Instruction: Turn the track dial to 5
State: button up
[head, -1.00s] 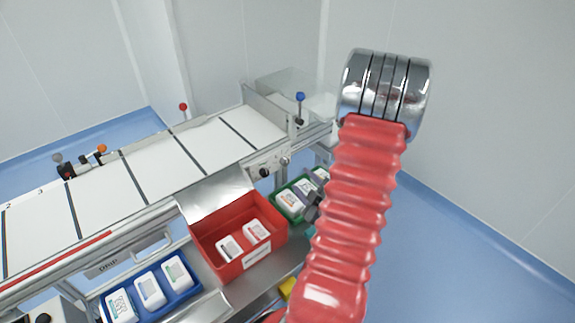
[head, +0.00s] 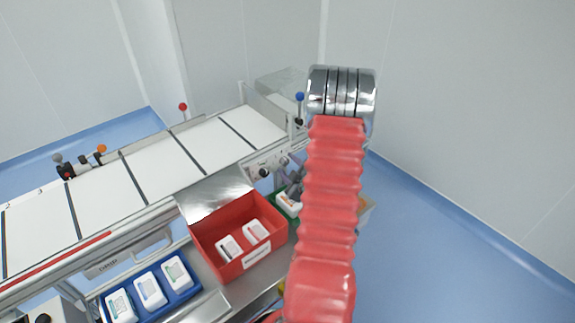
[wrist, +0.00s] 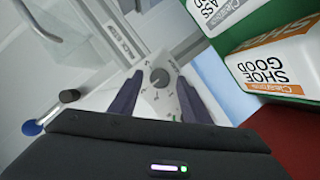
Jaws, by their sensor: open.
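The dial (wrist: 160,77) is a round grey knob on a pale plate with small marks around it, seen in the wrist view. Its pointer setting is too small to read. My gripper (wrist: 159,85) is open, with one dark finger on each side of the dial. The fingertips are apart from each other with the knob between them; I cannot tell whether they touch it. In the head view my gripper (head: 291,174) is at the panel on the conveyor's side, and my arm partly hides this area.
A green bin (wrist: 228,40) with white cartons is close beside my gripper. A red bin (head: 220,262) and a blue tray (head: 190,292) stand on the metal shelf. A black knob (wrist: 69,96) and a blue ball lever (wrist: 32,128) are to the left in the wrist view.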

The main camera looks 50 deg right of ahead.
jog(key=shift+w+d+f, duration=0.15)
jog(key=shift+w+d, duration=0.05)
jog(key=shift+w, duration=0.2)
